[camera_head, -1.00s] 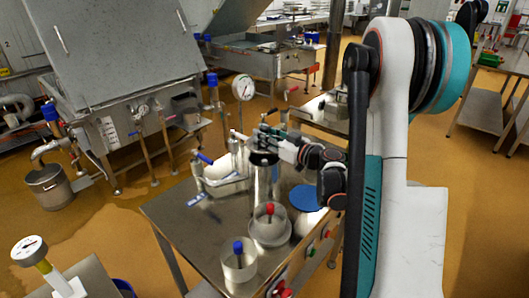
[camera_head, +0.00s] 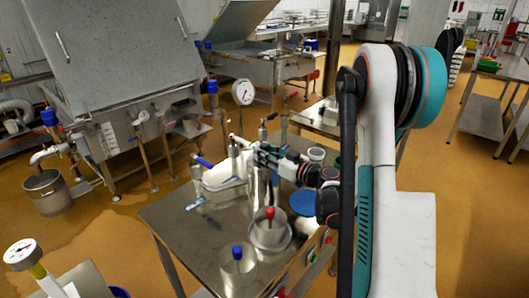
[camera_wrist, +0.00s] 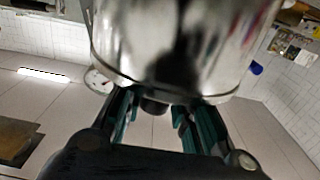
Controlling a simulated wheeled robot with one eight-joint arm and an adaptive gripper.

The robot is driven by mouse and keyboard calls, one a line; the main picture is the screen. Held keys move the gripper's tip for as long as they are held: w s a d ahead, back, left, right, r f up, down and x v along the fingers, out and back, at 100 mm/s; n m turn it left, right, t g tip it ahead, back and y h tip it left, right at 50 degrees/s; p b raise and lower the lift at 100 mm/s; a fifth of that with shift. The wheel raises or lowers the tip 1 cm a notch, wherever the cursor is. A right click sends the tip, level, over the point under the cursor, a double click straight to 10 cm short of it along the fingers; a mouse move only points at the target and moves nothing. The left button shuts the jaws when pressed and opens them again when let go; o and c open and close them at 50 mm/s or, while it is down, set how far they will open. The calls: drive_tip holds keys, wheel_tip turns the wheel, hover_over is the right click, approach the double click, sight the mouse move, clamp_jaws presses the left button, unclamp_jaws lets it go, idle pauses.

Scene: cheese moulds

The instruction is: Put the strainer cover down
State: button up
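My gripper (camera_head: 257,153) is over the steel table, at the top of a shiny metal cylinder (camera_head: 262,186). In the wrist view the cylinder (camera_wrist: 180,45) fills the upper middle, close to the camera. A small dark knob (camera_wrist: 154,105) shows at its rim, between my gripper's two teal-padded fingers (camera_wrist: 156,116). The fingers look parted, with narrow gaps beside the knob. I cannot make out the strainer cover as a separate part, and the knob may belong to it. Any contact with the fingers is unclear.
A pressure gauge (camera_head: 243,92) rises behind. The table's front left is clear.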

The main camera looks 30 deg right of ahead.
drive_tip(key=shift+o, duration=1.3)
drive_tip(key=shift+r, duration=0.1)
drive_tip(key=shift+r, duration=0.2)
drive_tip(key=p+v, duration=0.1)
drive_tip(key=v, duration=1.1)
drive_tip(key=shift+r, duration=0.15)
